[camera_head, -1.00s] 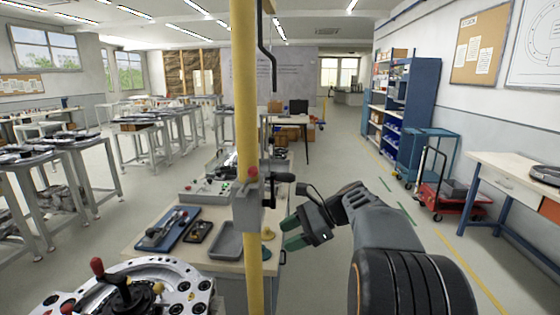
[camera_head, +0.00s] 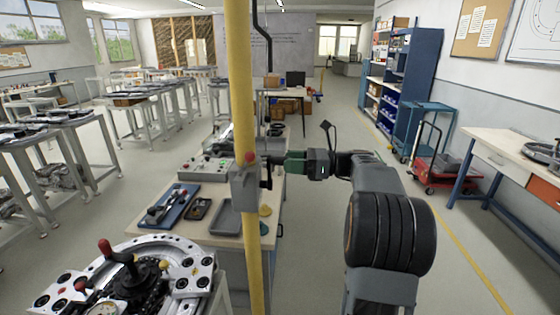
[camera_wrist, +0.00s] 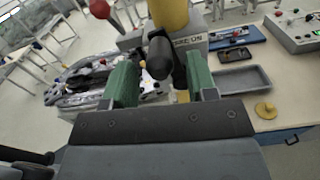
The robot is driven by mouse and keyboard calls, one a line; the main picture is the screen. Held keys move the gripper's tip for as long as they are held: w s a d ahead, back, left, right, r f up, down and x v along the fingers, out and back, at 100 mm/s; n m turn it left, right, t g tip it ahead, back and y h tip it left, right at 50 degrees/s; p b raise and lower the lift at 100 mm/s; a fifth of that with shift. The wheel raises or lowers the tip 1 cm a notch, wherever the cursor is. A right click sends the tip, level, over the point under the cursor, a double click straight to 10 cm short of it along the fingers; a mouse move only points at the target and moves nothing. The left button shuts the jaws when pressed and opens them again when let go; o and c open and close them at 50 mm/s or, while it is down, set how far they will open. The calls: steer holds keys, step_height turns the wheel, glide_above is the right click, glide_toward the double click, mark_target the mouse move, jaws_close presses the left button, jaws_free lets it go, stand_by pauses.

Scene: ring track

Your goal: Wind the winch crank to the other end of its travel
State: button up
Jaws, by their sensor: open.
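The winch is a grey box (camera_head: 244,188) on a yellow post (camera_head: 243,90), with a red knob (camera_head: 250,157) at its top. It also shows in the wrist view as a grey box (camera_wrist: 195,42) with lettering. Its dark crank (camera_head: 267,172) is on the box's right side, with a black handle (camera_wrist: 160,56) pointing toward my gripper. My gripper (camera_head: 287,162) has green fingers and is level with the handle, just right of the post. In the wrist view, the handle lies between the open fingers (camera_wrist: 161,80), with visible room on both sides. I cannot tell whether either finger touches it.
A bench behind the post carries a blue tray (camera_head: 190,222), a grey tray (camera_head: 222,232) and a control box (camera_head: 200,168). A round machine with a red-knobbed lever (camera_head: 120,252) stands at front left. The floor (camera_head: 330,230) right of the bench is clear.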

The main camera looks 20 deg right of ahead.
mark_target(281, 161)
steer(key=shift+x, duration=1.65)
jaws_close()
